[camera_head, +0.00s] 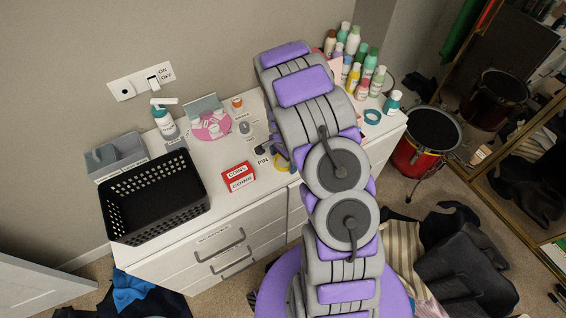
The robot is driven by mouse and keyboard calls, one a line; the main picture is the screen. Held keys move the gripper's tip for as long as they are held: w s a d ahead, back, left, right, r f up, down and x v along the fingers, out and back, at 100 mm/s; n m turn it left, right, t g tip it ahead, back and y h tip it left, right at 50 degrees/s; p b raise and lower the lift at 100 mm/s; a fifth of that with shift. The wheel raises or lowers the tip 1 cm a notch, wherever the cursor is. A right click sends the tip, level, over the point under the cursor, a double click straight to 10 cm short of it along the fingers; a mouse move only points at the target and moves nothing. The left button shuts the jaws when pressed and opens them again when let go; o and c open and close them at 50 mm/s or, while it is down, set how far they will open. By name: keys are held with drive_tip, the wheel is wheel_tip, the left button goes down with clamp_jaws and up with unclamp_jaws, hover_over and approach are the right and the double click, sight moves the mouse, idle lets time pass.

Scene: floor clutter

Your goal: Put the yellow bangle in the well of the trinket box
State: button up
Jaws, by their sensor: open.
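A yellow bangle (280,167) lies on the white dresser top, partly hidden behind my arm. My gripper (265,149) is small and dark in this view, at the end of the purple and grey arm. It is open, just above and left of the bangle; I cannot tell whether they touch. A grey open box with compartments (128,151) stands at the back left of the dresser. It may be the trinket box, but its label is too small to read and its inside is only partly visible.
A black basket (122,218) fills the front left of the dresser top (222,205). A red box (238,177), a pink round tray (226,126) and a pump bottle (164,124) stand nearby. Several bottles (353,40) and a teal ring (372,117) are at the right.

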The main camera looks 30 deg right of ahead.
drive_tip(key=shift+r, duration=0.1)
drive_tip(key=shift+c, duration=0.2)
drive_tip(key=c, duration=1.1)
